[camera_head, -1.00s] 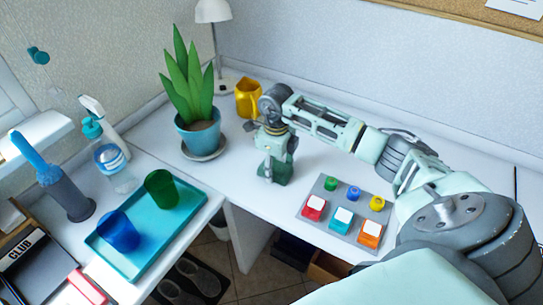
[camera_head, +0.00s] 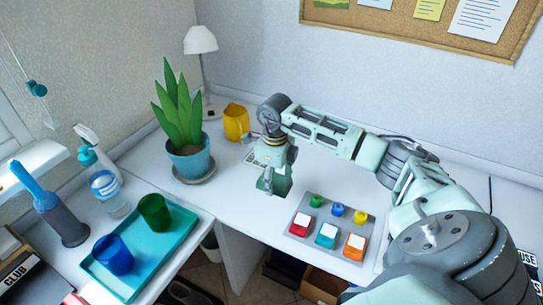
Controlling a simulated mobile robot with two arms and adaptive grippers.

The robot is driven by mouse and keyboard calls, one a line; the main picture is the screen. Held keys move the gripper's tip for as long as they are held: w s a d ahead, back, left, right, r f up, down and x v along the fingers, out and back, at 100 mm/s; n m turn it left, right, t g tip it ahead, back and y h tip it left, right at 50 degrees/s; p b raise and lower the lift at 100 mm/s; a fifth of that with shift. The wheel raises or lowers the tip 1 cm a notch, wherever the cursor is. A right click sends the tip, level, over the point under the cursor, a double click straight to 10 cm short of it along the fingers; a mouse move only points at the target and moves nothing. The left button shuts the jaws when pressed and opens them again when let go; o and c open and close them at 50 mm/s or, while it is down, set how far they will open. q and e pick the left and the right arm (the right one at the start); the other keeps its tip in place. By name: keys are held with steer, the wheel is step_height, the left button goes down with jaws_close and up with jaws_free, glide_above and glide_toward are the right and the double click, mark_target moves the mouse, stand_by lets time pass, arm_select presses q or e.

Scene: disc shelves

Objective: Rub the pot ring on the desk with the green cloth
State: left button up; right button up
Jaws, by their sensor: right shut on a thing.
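My right gripper (camera_head: 272,184) points down at the white desk (camera_head: 232,205), between the potted plant and the button panel. It is shut on the green cloth (camera_head: 282,187), of which a little shows at the fingertips, low at the desk top. The gripper hides most of the cloth, and I cannot tell how firmly it touches the desk. The plant's blue pot (camera_head: 190,160) stands on a grey saucer (camera_head: 196,177) to the left of the gripper. I cannot make out the pot ring. My left gripper is not in view.
A grey panel (camera_head: 298,240) with coloured buttons lies right of the gripper. A yellow jug (camera_head: 235,122) and white lamp (camera_head: 201,41) stand behind. A teal tray (camera_head: 146,261) holds a blue cup (camera_head: 113,255) and green cup (camera_head: 154,212).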

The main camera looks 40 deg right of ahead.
steer(key=shift+r+p, duration=0.4)
steer(key=shift+r, duration=0.55)
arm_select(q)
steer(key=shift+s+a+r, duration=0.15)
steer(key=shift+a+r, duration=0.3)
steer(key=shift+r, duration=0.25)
arm_select(e)
steer(key=shift+r, duration=0.3)
steer(key=shift+f, duration=0.1)
